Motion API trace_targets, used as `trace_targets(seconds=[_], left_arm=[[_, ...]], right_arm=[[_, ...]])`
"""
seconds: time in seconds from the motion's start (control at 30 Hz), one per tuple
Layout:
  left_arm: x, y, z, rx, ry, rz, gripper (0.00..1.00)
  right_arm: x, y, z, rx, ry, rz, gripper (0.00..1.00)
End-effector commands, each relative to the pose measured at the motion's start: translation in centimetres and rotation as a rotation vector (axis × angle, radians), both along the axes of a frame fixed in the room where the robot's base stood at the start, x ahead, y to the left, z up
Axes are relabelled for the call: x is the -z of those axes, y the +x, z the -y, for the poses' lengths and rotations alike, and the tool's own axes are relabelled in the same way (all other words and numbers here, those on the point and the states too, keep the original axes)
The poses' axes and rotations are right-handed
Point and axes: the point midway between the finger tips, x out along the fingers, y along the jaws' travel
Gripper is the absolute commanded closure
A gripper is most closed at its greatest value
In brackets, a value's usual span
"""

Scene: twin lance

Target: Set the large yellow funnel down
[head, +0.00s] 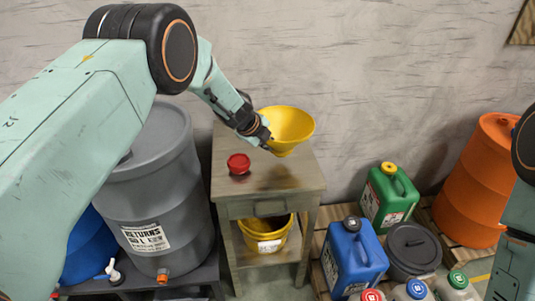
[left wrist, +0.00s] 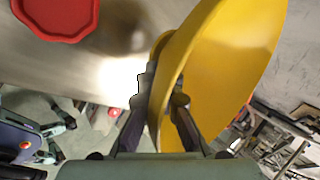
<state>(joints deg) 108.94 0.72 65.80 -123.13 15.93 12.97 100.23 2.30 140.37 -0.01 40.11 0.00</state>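The large yellow funnel (head: 291,124) is at the back right of the small table, wide mouth up and slightly tilted. I cannot tell whether its lower end touches the tabletop (head: 290,178). My left gripper (head: 264,139) reaches in from the left and is shut on the funnel's rim. In the left wrist view, the funnel (left wrist: 215,75) fills the right half, with its wall between the two fingers (left wrist: 162,88). My right gripper is out of view; only part of that arm shows at the right edge.
A red cap-like object (head: 238,163) lies on the table, left of the funnel. A yellow bucket (head: 268,240) stands on the shelf below. A grey barrel (head: 165,190) is close on the left. Green (head: 383,205) and blue (head: 345,262) jugs stand right. The front tabletop is clear.

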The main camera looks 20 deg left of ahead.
Motion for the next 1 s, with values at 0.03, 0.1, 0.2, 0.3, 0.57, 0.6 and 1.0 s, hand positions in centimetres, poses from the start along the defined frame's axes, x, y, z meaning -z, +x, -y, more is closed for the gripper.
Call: trace_targets(seconds=[0.03,0.1,0.2,0.3,0.57,0.6,1.0], left_arm=[[0.5,0.1,0.0,-0.001,0.000,0.001,1.00],[1.5,0.1,0.0,0.001,0.001,0.000,1.00],[2.9,0.2,-0.1,-0.001,-0.001,0.000,1.00],[3.5,0.3,-0.1,-0.001,0.000,0.001,1.00],[3.4,0.3,0.0,0.001,0.001,0.000,0.88],[3.4,0.3,-0.1,0.001,0.001,0.000,0.84],[3.4,0.3,-0.1,0.000,0.000,0.000,0.72]], right_arm=[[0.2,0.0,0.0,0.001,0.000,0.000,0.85],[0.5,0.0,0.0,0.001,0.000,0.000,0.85],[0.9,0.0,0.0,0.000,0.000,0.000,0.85],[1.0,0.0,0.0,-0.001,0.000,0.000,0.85],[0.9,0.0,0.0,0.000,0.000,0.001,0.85],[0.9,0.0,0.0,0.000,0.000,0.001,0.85],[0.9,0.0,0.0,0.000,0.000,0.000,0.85]])
